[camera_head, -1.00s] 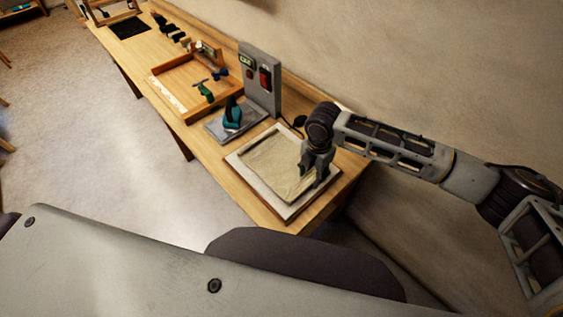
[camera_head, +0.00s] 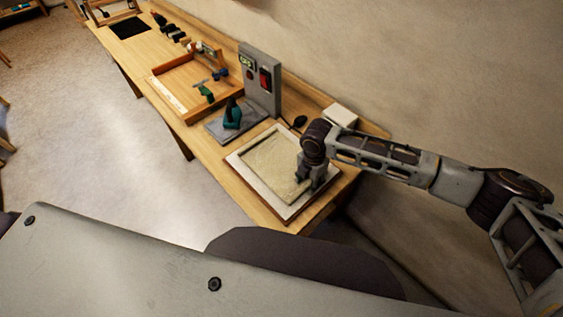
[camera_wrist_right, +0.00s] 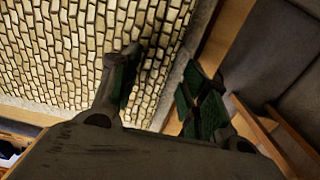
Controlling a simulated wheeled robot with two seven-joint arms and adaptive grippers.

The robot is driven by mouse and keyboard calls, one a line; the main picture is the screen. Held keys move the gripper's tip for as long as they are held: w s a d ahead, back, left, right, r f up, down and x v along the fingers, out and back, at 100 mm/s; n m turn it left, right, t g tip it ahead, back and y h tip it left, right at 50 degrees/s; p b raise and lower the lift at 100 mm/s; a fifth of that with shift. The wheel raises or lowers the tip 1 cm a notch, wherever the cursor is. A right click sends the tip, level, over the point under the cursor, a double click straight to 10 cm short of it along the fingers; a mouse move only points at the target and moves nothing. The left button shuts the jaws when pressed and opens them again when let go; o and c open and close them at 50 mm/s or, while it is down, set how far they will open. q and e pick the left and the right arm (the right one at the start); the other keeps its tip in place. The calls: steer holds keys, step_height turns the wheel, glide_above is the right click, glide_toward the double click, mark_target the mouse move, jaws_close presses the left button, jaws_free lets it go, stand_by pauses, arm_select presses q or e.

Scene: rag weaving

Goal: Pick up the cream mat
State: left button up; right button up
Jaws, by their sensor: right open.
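The cream mat (camera_head: 262,160) lies flat inside a pale-bordered square board at the near end of the bench. Its woven, brick-like surface fills the upper left of the right wrist view (camera_wrist_right: 85,50). My right gripper (camera_head: 304,180) points down at the mat's right side and hides part of it. In the right wrist view the gripper (camera_wrist_right: 162,60) is open, with one finger over the mat and the other out beyond its edge. I cannot tell whether a fingertip touches the mat. My left gripper is out of view.
The board's pale border (camera_head: 282,211) surrounds the mat. A grey upright panel (camera_head: 258,82) with a teal-handled tool (camera_head: 233,115) stands behind it. A wooden tray (camera_head: 165,92) lies farther along. A white box (camera_head: 341,115) stands beside my right arm, near the wall.

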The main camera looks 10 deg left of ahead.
stand_by(0.4)
jaws_close()
stand_by(0.4)
